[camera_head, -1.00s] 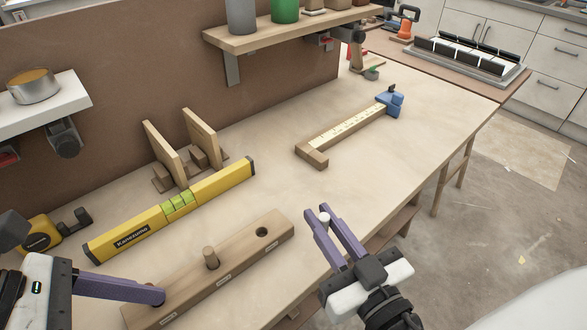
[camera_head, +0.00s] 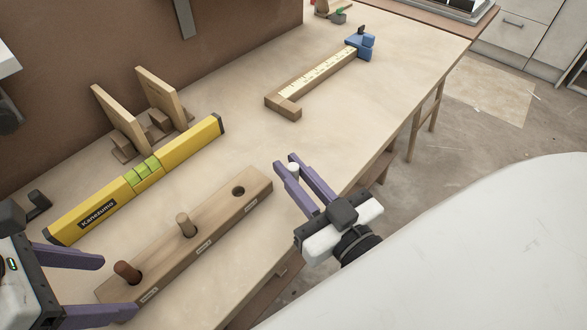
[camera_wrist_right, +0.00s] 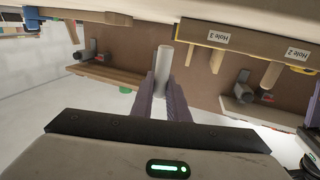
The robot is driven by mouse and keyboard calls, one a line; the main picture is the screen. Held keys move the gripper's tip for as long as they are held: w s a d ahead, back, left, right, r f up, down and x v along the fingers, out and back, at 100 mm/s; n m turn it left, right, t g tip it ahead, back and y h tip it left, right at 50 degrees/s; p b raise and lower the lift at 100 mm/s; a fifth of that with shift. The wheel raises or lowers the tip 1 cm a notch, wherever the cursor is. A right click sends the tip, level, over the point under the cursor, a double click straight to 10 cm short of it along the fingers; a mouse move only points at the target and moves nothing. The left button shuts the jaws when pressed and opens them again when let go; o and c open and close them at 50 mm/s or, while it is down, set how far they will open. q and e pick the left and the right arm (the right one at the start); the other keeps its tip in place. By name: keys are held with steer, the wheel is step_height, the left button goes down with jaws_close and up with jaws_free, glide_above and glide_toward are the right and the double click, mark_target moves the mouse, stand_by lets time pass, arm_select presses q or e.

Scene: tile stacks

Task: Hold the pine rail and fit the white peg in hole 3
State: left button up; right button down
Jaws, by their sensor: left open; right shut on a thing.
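The pine rail (camera_head: 215,215) lies on the bench in the head view. Hole 3 (camera_head: 239,191), near its far right end, is empty. A light wooden peg (camera_head: 186,225) stands in the middle hole and a dark brown peg (camera_head: 127,272) in the near left one. My left gripper (camera_head: 121,286) is open at the rail's left end; whether it touches the rail is unclear. My right gripper (camera_head: 286,161) is shut on the white peg (camera_head: 293,168), right of hole 3 and apart from the rail. In the wrist view, the white peg (camera_wrist_right: 162,70) sticks out beside the rail's "Hole 3" label (camera_wrist_right: 218,37).
A yellow spirit level (camera_head: 140,180) lies behind the rail. A wooden stand with two upright boards (camera_head: 140,110) is beyond it. A wooden measuring tool with a blue end (camera_head: 320,80) lies farther right. The bench's front edge runs close to the rail and right gripper.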

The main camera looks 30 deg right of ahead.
mark_target(125, 286)
arm_select(q)
steer(key=shift+b+x, duration=0.85)
steer(key=shift+x, duration=1.35)
arm_select(e)
steer(key=shift+f, duration=1.1)
arm_select(q)
steer(key=shift+c, duration=0.2)
steer(key=c, duration=1)
arm_select(e)
steer(key=shift+w+a+r, duration=0.15)
steer(key=shift+w+r, duration=0.1)
steer(key=shift+r, duration=0.15)
steer(key=w+a+r+n+g+y, duration=0.2)
steer(key=w+a+r+n+y, duration=0.35)
steer(key=a+r+y, duration=0.3)
steer(key=shift+h, duration=0.35)
steer(key=f, duration=0.9)
steer(key=shift+d+f, duration=0.3)
steer(key=shift+f, duration=0.05)
